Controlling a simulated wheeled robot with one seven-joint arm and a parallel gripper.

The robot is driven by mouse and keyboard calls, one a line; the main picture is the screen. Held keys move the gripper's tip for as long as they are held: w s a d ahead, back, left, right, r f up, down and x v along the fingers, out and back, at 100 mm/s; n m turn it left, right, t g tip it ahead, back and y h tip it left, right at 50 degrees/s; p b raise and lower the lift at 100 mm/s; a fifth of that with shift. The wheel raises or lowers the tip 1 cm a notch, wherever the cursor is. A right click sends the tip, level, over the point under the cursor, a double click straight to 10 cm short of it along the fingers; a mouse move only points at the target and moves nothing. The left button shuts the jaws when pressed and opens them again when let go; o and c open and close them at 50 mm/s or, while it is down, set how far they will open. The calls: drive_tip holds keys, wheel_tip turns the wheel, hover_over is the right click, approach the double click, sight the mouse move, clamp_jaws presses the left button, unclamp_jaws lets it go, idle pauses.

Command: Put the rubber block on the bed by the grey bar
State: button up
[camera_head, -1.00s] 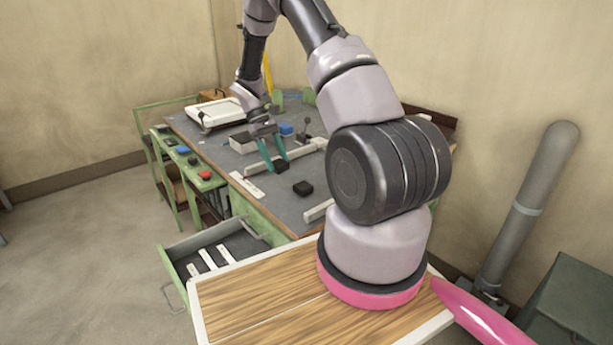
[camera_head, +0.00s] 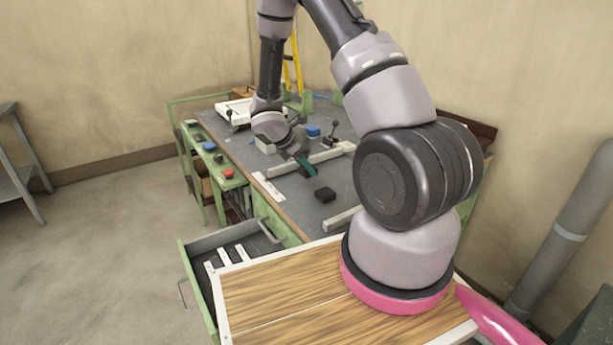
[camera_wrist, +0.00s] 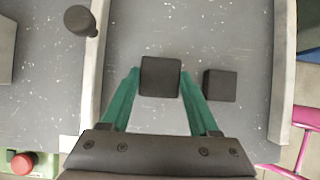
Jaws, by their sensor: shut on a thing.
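My gripper (camera_wrist: 160,78) has green fingers, one on each side of a dark, square-topped rubber block (camera_wrist: 160,76), and is shut on it. In the head view my gripper (camera_head: 306,165) is low over the grey bed (camera_head: 290,200), and the held block is mostly hidden by the fingers. I cannot tell whether the block touches the bed. A second dark block (camera_wrist: 220,85) lies on the bed to the right, apart from my fingers; it also shows in the head view (camera_head: 325,194). A grey bar (camera_wrist: 91,85) runs left of the held block, and another pale bar (camera_wrist: 282,70) runs at right.
A lever with a dark knob (camera_head: 333,131) stands behind the far bar. A blue block (camera_head: 312,130) and a white tray-like device (camera_head: 236,110) are farther back. An open drawer (camera_head: 232,250) juts out at the front left.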

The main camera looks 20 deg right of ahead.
sight(301, 170)
drive_tip(key=shift+f, duration=1.65)
drive_tip(key=shift+f, duration=0.1)
drive_tip(key=o, duration=1.4)
